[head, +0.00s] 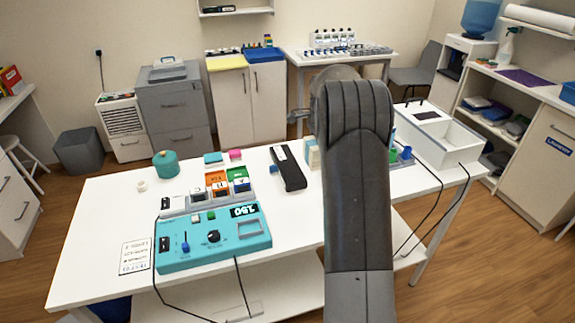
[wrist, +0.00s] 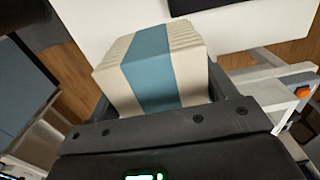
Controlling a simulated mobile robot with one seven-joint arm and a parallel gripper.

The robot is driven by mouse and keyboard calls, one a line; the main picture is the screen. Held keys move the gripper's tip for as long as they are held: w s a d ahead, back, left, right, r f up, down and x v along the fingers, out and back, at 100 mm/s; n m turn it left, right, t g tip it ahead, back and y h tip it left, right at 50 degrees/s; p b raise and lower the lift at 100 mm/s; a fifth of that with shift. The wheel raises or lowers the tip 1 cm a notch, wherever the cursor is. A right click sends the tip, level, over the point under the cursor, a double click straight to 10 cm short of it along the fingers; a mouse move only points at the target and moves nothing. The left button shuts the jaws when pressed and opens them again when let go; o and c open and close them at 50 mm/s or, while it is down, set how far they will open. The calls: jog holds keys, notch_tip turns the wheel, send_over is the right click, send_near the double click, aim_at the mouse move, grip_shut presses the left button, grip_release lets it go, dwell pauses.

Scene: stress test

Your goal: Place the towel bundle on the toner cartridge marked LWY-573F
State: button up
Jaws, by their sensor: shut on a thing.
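The towel bundle (wrist: 150,71) is a cream, ribbed block with a wide blue band. In the wrist view it sits between the two fingers of my gripper (wrist: 158,88), which is shut on it. In the head view only a cream and blue sliver of the bundle (head: 312,155) shows beside my arm, which hides the gripper. A long black cartridge (head: 289,170) with a white end label lies on the white table, just left of the bundle; I cannot read its marking. A black edge at the top of the wrist view (wrist: 205,6) may be this cartridge.
A teal device (head: 213,241) stands at the table's front left, with coloured trays (head: 222,183) behind it. A teal pot (head: 165,164) is at the back left. A white open box (head: 438,138) with cables stands at right. The table (head: 110,215) is clear at its left.

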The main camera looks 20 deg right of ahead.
jog(key=w+a+f, duration=0.3)
jog(key=w+a, duration=0.1)
jog(key=w+a+f, duration=0.2)
jog(key=a, duration=0.1)
jog(key=shift+a+f, duration=0.1)
jog(key=shift+f, duration=0.25)
jog(key=shift+w+f, duration=0.1)
jog(key=shift+f, duration=1.95)
jog(key=shift+f, duration=0.15)
jog(key=o, duration=1.1)
jog(key=shift+c, duration=0.2)
